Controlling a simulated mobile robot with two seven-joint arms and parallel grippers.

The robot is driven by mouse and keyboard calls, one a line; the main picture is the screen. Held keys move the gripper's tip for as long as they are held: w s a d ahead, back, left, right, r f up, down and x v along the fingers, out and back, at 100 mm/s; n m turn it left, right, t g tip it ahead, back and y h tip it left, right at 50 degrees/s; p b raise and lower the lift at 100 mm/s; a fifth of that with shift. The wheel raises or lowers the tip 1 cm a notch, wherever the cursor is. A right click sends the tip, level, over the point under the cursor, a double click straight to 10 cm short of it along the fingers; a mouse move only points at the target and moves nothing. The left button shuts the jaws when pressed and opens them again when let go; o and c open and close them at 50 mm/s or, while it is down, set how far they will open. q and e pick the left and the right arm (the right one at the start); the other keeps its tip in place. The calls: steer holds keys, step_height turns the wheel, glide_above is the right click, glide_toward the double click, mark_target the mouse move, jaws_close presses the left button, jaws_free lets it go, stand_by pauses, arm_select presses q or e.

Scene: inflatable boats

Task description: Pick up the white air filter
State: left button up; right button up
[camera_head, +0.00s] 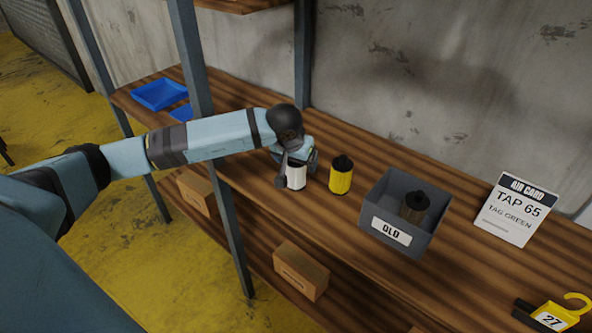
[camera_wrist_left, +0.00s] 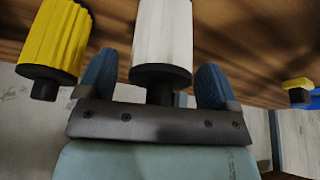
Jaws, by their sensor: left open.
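The white air filter (camera_head: 296,179) stands on the wooden shelf, partly hidden by my left gripper (camera_head: 294,165). In the left wrist view the white filter (camera_wrist_left: 162,35), with its dark cap, lies between the two blue finger pads of my left gripper (camera_wrist_left: 156,82). The jaws are open, with a gap visible on both sides of the filter. A yellow filter (camera_head: 340,177) with a black top stands just to the right of the white one; it also shows in the left wrist view (camera_wrist_left: 54,38). My right gripper is out of view.
A grey bin (camera_head: 376,205) labelled OLD holds a dark, brownish filter (camera_head: 415,206). An air card (camera_head: 515,208) and a yellow tag numbered 27 (camera_head: 552,318) are farther right. A shelf post (camera_head: 191,60) stands beside my left arm. Blue trays (camera_head: 160,94) sit at left.

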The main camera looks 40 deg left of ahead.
arm_select(q)
steer(key=c, duration=1)
